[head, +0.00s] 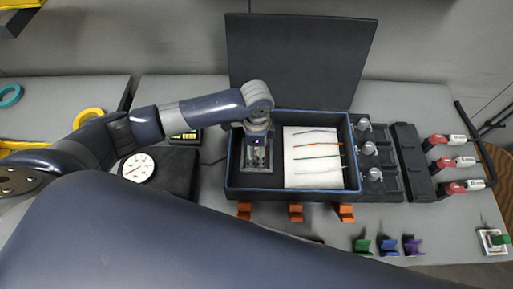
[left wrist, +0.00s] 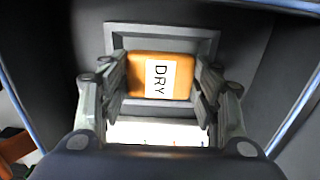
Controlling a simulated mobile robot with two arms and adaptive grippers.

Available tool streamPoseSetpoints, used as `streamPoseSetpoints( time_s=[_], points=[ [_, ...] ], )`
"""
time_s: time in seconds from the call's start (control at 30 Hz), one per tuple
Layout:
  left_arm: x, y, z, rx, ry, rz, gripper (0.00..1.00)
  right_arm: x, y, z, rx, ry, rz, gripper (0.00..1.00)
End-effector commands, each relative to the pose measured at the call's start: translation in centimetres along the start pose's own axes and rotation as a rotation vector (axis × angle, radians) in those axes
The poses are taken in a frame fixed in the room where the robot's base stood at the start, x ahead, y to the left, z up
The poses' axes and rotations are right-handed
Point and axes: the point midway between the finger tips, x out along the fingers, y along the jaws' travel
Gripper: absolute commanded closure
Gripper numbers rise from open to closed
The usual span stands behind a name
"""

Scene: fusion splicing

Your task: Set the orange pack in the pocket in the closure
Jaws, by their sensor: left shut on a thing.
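The orange pack (left wrist: 160,76), with a white label reading DRY, shows between the fingers in the left wrist view. My left gripper (left wrist: 160,88) is shut on it. The pack is over or inside a grey square-framed pocket (left wrist: 208,38); I cannot tell whether it touches the pocket floor. In the head view, my left gripper (head: 257,158) points down into the left part of the dark closure (head: 232,185), and it hides most of the pack. The pocket's frame (head: 257,171) shows below the fingers. My right gripper is not in view.
The closure's lid (head: 300,60) stands open behind it. A white card (head: 313,180) with several coloured strands lies in the closure's right part. Orange holders (head: 295,212) stand in front.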

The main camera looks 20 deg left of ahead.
Motion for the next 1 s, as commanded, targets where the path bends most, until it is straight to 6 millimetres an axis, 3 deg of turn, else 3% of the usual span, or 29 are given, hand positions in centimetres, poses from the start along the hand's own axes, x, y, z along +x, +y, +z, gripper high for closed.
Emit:
streamPoseSetpoints(
  time_s=[0.97,1.0],
  points=[
    [1.1,0.0,0.0,-0.001,-0.001,0.000,0.62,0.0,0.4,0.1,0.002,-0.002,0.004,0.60],
    [1.1,0.0,0.0,-0.001,-0.001,0.000,0.40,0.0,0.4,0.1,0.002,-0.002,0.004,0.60]
  ],
)
